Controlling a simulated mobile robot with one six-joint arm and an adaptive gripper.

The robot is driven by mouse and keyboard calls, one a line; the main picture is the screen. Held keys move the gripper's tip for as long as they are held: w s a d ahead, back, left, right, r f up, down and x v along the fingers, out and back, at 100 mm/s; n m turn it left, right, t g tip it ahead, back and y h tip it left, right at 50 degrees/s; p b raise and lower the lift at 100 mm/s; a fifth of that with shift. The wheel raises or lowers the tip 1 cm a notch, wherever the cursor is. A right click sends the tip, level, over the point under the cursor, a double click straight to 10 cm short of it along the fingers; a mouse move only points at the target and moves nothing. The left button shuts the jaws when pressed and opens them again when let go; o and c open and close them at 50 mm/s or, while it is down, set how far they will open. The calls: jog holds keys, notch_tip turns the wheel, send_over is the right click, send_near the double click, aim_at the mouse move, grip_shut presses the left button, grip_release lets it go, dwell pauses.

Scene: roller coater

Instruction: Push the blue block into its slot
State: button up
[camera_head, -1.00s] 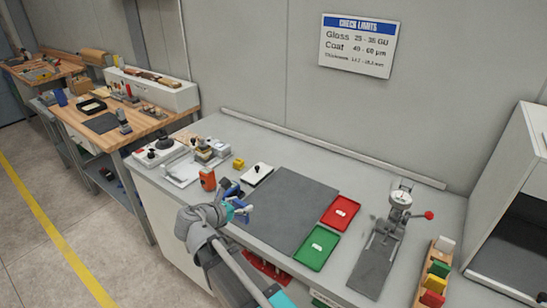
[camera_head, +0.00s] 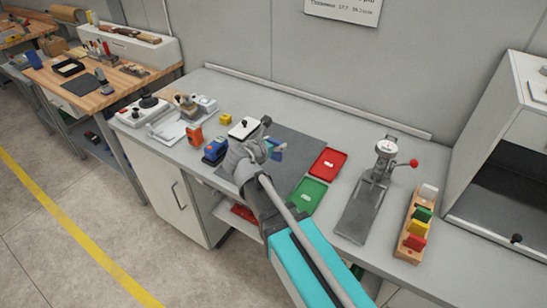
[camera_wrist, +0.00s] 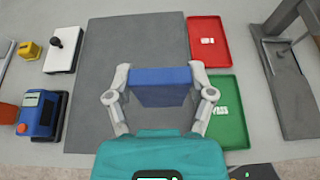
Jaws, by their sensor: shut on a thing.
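My gripper (camera_wrist: 160,88) is shut on the blue block (camera_wrist: 160,78), a wide flat piece held between both fingertips in the wrist view. It is over the dark grey mat (camera_wrist: 130,40), and its height above the mat is hard to tell. In the head view my gripper (camera_head: 272,149) and the blue block (camera_head: 279,154) are partly hidden by my wrist. A wooden rack (camera_head: 407,252) at the right holds upright white, green, yellow and red blocks, well apart from my gripper. The spacing between white and green looks a little wider; an empty slot is not clearly visible.
Red (camera_head: 327,164) and green (camera_head: 308,195) trays lie right of the mat. A gauge on a stand (camera_head: 385,165) with a red-knobbed lever stands between them and the rack. A blue-orange device (camera_head: 215,152) sits left.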

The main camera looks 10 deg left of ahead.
jog(key=shift+w+d, duration=0.3)
jog(key=shift+d, duration=0.3)
jog(key=shift+w+d, duration=0.3)
jog(key=shift+d, duration=0.25)
jog(key=w+a+f+b, duration=0.5)
jog(key=w+f+b, duration=0.4)
jog(key=w, duration=0.3)
jog(key=shift+w, duration=0.1)
jog(key=shift+w+a+f+b, duration=0.15)
jog(key=shift+w+f+b, duration=0.3)
jog(key=shift+f+b, duration=1.55)
jog(key=shift+b, duration=0.05)
